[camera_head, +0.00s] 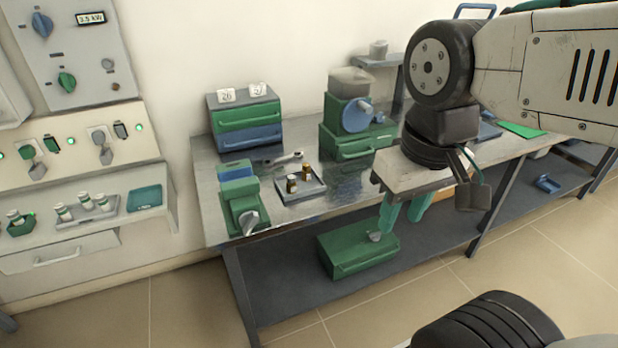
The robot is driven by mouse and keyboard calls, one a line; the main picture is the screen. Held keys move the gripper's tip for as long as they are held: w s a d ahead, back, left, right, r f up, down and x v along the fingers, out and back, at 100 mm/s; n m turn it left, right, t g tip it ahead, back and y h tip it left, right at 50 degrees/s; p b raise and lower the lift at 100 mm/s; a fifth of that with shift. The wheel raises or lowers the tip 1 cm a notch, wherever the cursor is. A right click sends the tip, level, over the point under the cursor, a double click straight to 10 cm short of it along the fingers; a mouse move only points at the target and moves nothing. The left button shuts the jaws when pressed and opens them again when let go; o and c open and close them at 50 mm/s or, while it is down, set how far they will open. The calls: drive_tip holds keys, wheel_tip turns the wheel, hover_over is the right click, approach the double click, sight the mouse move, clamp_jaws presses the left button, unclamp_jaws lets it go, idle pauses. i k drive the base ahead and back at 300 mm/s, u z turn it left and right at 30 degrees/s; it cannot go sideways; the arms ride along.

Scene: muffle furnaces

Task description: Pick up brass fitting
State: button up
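Two small brass-coloured pieces sit in a shallow grey tray (313,191) on the workbench. One brass fitting (306,171) stands toward the back of the tray. The other, darker with a brass-toned top (291,184), stands in front and to its left. I cannot tell from this view which is the one named. My gripper (399,226) hangs from the arm to the right of the tray, near the bench's front edge. Its two teal fingers point down and are apart, with nothing seen between them. It is clear of both pieces.
A green vise-like device (241,205) stands left of the tray, and a wrench (284,159) lies behind it. Green drawer units (247,119) and a green machine (352,125) stand farther back. A green box (357,254) is on the lower shelf.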

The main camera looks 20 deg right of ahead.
sight(306, 175)
drive_tip(key=z, duration=2.25)
drive_tip(key=i, duration=1.2)
drive_tip(key=u, duration=2.3)
